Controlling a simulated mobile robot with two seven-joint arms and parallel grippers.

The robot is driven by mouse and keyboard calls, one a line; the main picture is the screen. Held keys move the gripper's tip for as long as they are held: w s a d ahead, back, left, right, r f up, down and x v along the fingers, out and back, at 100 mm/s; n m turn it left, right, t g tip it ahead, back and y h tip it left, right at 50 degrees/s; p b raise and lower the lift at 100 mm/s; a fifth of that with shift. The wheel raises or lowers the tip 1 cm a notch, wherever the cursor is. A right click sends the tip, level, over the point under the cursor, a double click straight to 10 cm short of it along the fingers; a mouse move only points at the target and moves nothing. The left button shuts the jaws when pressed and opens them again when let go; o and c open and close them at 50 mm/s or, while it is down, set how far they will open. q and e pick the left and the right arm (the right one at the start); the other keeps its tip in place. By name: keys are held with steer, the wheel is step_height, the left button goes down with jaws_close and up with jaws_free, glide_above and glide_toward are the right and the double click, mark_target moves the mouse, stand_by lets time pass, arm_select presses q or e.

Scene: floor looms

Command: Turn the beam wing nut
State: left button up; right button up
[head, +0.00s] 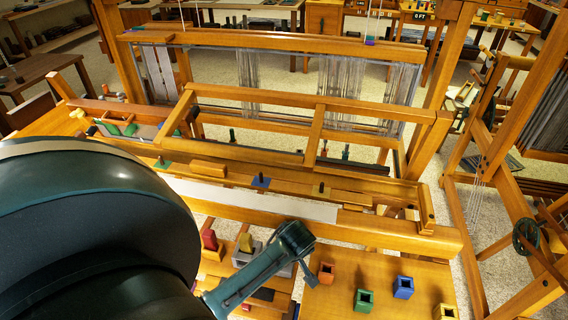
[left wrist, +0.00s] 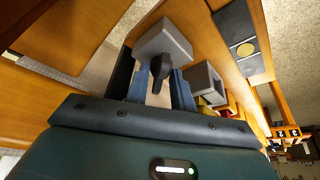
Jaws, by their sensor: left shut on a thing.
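In the left wrist view, a dark knob-like piece (left wrist: 160,68), which looks like the wing nut, stands against a light grey block (left wrist: 165,40). My left gripper (left wrist: 158,85) has its bluish fingers on either side of it and is shut on it; the exact contact is partly hidden. In the head view, my left arm comes in from the left, and its dark end stands over the front of the loom, beside the small blocks. The fingertips and the wing nut cannot be made out there. My right gripper is in neither view.
The wooden loom frame (head: 330,103) spans the head view. A grey open box (left wrist: 207,84) is close beside my left gripper. On the front board stand an orange box (head: 326,272), a green box (head: 364,300) and a blue box (head: 403,287). Another loom stands at right.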

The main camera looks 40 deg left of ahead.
arm_select(q)
steer(key=m+t, duration=0.1)
steer(key=m, duration=0.2)
steer(key=m+t+h, duration=0.1)
steer(key=m, duration=0.2)
steer(key=shift+s+a+h, duration=0.15)
steer(key=shift+h, duration=0.15)
steer(key=m+h, duration=0.1)
steer(key=m, duration=0.1)
steer(key=m+h, duration=0.1)
steer(key=m, duration=0.2)
steer(key=shift+a+m+t, duration=0.15)
steer(key=shift+m+t, duration=0.15)
steer(key=m+h, duration=0.1)
steer(key=m, duration=0.2)
steer(key=m+h, duration=0.1)
steer(key=m, duration=0.2)
steer(key=shift+a, duration=0.2)
steer(key=m+g+h, duration=0.1)
steer(key=m, duration=0.1)
steer(key=m+g+h+b, duration=0.1)
steer(key=m, duration=0.2)
steer(key=shift+m, duration=0.3)
steer(key=o, duration=0.7)
steer(key=shift+c, duration=0.2)
